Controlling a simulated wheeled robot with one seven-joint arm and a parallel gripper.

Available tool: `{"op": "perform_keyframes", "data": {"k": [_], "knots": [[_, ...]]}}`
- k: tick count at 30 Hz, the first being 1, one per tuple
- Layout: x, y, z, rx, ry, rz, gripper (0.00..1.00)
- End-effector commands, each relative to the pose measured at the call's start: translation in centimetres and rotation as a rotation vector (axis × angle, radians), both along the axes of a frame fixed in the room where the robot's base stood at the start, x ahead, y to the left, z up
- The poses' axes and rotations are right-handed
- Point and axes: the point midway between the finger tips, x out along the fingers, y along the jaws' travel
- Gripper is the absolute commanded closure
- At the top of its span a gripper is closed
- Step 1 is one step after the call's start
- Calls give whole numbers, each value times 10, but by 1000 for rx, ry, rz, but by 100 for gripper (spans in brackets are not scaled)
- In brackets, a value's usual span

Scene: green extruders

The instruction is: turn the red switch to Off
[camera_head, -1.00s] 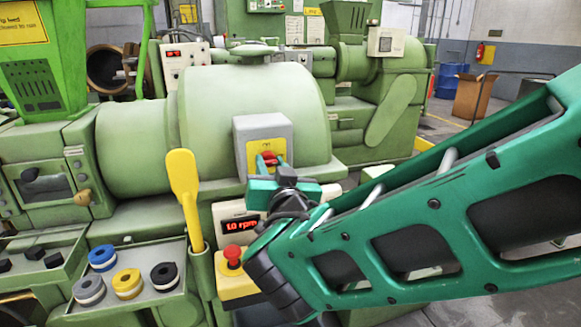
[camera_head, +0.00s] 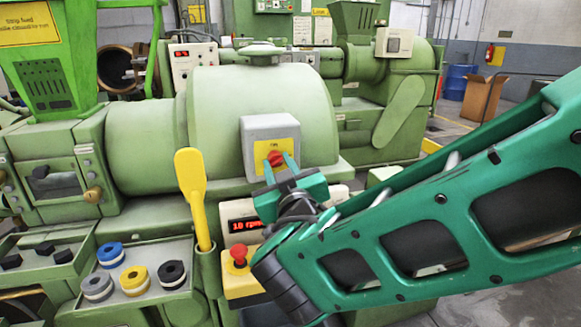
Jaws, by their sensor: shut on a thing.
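The red switch (camera_head: 275,158) is a rotary knob on a yellow plate, on the front of a grey box (camera_head: 270,126) fixed to the green extruder. My gripper (camera_head: 278,163) reaches up to it from below right. Its two teal fingers stand on either side of the red knob and are shut on it. The fingers partly hide the knob and the lower part of the plate. The plate's lettering is too small to read, so I cannot tell which setting the knob points at.
A red display (camera_head: 243,224) sits below the box, partly behind my gripper. A red mushroom button (camera_head: 238,256) on a yellow box is close to my arm. A yellow scoop (camera_head: 192,195) stands upright to the left. Tape rolls (camera_head: 134,280) lie in a green tray.

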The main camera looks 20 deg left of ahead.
Motion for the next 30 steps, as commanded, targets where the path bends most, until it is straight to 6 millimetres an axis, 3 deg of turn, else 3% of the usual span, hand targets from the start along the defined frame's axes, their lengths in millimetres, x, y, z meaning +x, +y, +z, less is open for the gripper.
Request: {"op": "perform_keyframes", "data": {"k": [30], "knots": [[6, -7, 0, -782, -474, -13, 95]]}}
